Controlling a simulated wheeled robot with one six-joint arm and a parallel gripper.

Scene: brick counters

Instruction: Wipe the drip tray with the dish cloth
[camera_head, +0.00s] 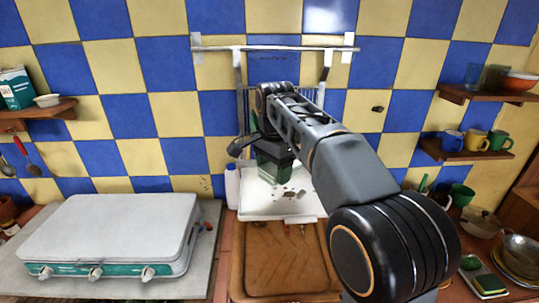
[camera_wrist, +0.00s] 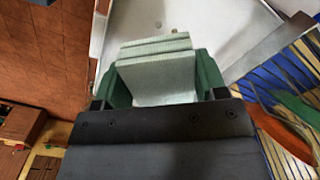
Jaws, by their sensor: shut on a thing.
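The white drip tray (camera_head: 258,207) lies against the tiled wall in the middle of the head view, with several dark spots on its surface. In the wrist view the tray (camera_wrist: 225,22) is beyond the fingertips. My gripper (camera_head: 273,176) points down over the back left part of the tray. In the wrist view its green fingers (camera_wrist: 207,75) are shut on the folded pale grey-green dish cloth (camera_wrist: 158,78). In the head view the cloth is mostly hidden by the gripper. I cannot tell whether it touches the tray.
A brown wooden board or basin (camera_head: 283,262) lies in front of the tray. A closed white camp stove (camera_head: 115,233) stands left. A white bottle (camera_head: 232,186) is beside the tray. A rack (camera_head: 290,50) hangs above. Bowls and pots (camera_head: 520,247) crowd the right counter.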

